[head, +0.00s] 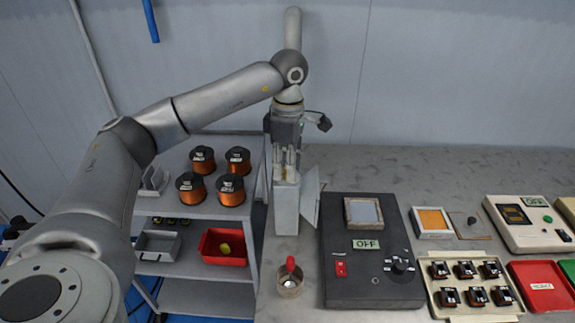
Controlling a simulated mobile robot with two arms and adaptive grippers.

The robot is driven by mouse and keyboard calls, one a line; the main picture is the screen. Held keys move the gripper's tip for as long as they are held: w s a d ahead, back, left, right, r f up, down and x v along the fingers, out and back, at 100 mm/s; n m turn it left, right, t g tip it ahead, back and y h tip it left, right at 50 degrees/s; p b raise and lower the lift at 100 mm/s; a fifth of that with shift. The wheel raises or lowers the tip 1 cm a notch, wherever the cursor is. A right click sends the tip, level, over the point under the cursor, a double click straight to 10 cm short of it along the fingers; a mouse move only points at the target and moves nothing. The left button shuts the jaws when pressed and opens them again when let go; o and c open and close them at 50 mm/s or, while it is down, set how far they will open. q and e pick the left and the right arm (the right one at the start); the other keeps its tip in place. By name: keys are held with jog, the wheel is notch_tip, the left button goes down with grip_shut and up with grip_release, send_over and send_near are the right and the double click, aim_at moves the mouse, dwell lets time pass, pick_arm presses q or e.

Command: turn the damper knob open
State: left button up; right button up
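I cannot make out with certainty which part is the damper knob. A grey upright duct (293,28) rises behind my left arm, and a grey box-like housing (286,208) stands below at the table's left edge. My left gripper (287,172) points down at the top of this housing and hides what lies behind it. Its fingertips are too small to tell whether they are open or shut, or whether they touch anything. My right gripper is out of view.
A thin grey plate (309,198) stands beside the housing. A small cup with a red-handled tool (290,280) is in front. A shelf rack (205,284) with copper coils and a red bin (224,247) stands left. Trays fill the right; the table's back is clear.

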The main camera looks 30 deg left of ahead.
pick_arm(q)
jog(key=shift+o, duration=0.9)
jog(key=shift+f, duration=0.1)
notch_tip(320, 180, up, 12)
jog(key=shift+w, duration=0.2)
